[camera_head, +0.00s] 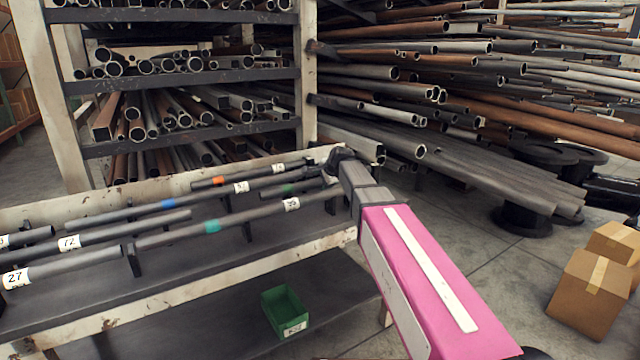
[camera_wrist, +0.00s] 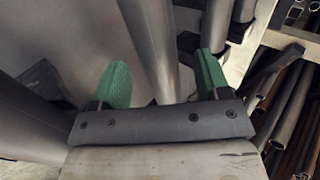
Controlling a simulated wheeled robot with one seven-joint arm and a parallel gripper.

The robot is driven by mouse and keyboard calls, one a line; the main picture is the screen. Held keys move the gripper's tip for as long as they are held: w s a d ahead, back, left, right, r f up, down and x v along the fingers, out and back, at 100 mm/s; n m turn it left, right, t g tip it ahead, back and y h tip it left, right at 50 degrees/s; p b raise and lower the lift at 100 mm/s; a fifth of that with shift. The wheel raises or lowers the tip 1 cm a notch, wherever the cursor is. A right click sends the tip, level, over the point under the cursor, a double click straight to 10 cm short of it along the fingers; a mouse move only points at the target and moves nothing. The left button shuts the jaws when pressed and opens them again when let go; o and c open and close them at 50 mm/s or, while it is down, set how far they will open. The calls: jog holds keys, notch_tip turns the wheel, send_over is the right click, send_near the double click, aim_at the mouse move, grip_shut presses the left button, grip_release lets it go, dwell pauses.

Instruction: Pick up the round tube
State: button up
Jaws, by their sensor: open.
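Several grey round tubes lie side by side on the rack bench, with coloured bands and white number labels. One has a teal band (camera_head: 211,226), one a blue band (camera_head: 168,204) and one an orange band (camera_head: 218,180). My gripper (camera_head: 343,158) is at the right end of these tubes; its fingers are hidden in the head view. In the wrist view my gripper (camera_wrist: 162,62) has its two green fingers apart, with a round grey tube (camera_wrist: 150,35) running between them. A gap shows on both sides of that tube. I cannot tell which banded tube it is.
Dark upright supports (camera_head: 133,262) hold the tubes above the bench (camera_head: 90,289). A green bin (camera_head: 284,312) sits on the lower shelf. Shelves of pipes (camera_head: 180,75) stand behind. Cardboard boxes (camera_head: 590,290) are on the floor at right. In the wrist view, neighbouring tubes (camera_wrist: 213,25) run close to the right finger.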

jog(key=shift+x, duration=0.9)
grip_shut()
